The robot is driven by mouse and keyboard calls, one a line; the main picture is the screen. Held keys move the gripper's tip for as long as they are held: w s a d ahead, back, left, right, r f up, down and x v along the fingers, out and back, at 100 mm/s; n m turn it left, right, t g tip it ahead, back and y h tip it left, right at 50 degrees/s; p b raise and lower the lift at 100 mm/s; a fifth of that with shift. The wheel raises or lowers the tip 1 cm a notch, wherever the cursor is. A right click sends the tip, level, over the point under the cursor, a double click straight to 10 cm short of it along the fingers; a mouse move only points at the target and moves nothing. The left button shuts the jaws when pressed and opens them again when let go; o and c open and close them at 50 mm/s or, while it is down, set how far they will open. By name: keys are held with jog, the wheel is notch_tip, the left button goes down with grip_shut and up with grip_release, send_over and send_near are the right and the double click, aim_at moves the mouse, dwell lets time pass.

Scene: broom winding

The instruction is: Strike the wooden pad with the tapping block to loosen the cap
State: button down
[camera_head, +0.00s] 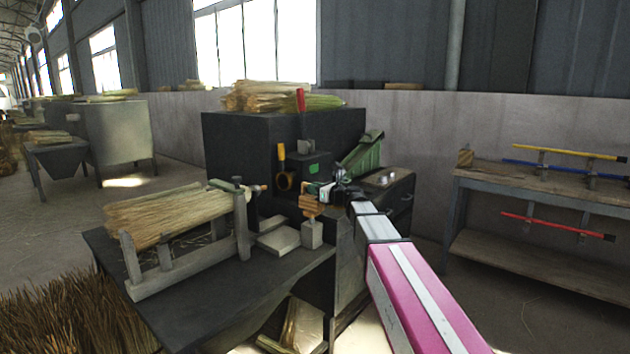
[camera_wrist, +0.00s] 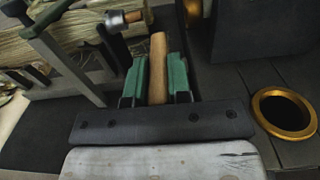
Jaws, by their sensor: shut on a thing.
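My gripper (camera_head: 326,190) is in front of the dark machine, over the right end of the work table. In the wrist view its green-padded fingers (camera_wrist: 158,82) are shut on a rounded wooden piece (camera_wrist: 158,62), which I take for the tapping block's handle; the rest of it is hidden. In the head view a wooden block (camera_head: 311,206) shows just below the gripper, above a grey post (camera_head: 312,236). I cannot tell whether it is the pad or part of the tapping block, nor whether they touch. A metal spindle end with a copper-coloured band (camera_wrist: 122,20) lies left of the fingers.
A straw bundle (camera_head: 165,213) lies in a grey cradle (camera_head: 190,270) on the table at left. A gold-rimmed opening (camera_wrist: 284,113) is right of my gripper in the wrist view. A bench (camera_head: 560,186) with coloured rods stands at right.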

jog(key=shift+f, duration=0.9)
jog(key=shift+r, duration=0.15)
jog(key=shift+r, duration=2.55)
jog(key=shift+r, duration=0.4)
